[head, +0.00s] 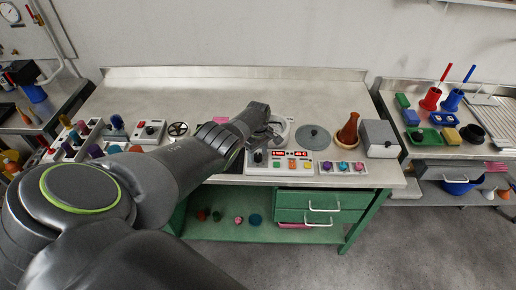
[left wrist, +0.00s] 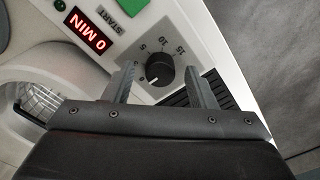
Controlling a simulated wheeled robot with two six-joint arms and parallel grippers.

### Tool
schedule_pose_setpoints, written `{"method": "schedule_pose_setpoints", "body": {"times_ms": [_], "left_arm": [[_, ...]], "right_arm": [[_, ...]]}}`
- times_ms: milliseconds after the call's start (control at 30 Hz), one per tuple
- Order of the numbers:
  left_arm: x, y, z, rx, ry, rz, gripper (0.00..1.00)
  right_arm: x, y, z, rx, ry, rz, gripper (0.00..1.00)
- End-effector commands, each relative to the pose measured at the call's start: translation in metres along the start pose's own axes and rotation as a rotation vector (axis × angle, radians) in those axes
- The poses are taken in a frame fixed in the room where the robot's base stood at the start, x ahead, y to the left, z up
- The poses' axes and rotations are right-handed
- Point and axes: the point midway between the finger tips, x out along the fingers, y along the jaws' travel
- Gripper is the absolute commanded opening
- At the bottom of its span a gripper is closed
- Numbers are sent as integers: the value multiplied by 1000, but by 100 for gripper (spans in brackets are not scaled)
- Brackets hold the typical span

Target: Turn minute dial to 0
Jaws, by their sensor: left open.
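The minute dial (left wrist: 158,72) is a round black knob on a white panel, with a white mark and printed numbers such as 5, 10 and 15 around it. Beside it, a red display (left wrist: 88,31) reads 0 MIN. My left gripper (left wrist: 163,82) is open, with one finger on each side of the dial; I cannot tell whether they touch it. In the head view, my left gripper (head: 266,138) is over the panel's left end, close to the dark dial (head: 258,157). My right gripper is not in view.
A green START button (left wrist: 133,4) is near the display. The panel (head: 285,172) stands at the bench's front edge. Right of it are a rack of colored knobs (head: 343,168), a brown flask (head: 349,130) and a grey box (head: 378,138). The back of the bench (head: 220,88) is clear.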

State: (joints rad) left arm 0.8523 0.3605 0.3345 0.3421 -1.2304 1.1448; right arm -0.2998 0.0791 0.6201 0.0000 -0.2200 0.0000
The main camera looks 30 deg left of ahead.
Motion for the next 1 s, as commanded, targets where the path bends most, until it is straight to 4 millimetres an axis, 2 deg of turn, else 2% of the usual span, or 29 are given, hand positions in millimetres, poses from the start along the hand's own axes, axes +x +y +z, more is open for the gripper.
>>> {"method": "schedule_pose_setpoints", "body": {"times_ms": [133,300,767,1000], "left_arm": [[-12,0,0,0,1,1,51],[-36,0,0,0,1,2,51],[-90,0,0,1,2,3,51],[-132,1,-1,0,3,5,51]], "right_arm": [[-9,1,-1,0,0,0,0],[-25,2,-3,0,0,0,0],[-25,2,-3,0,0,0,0],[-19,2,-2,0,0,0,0]]}}
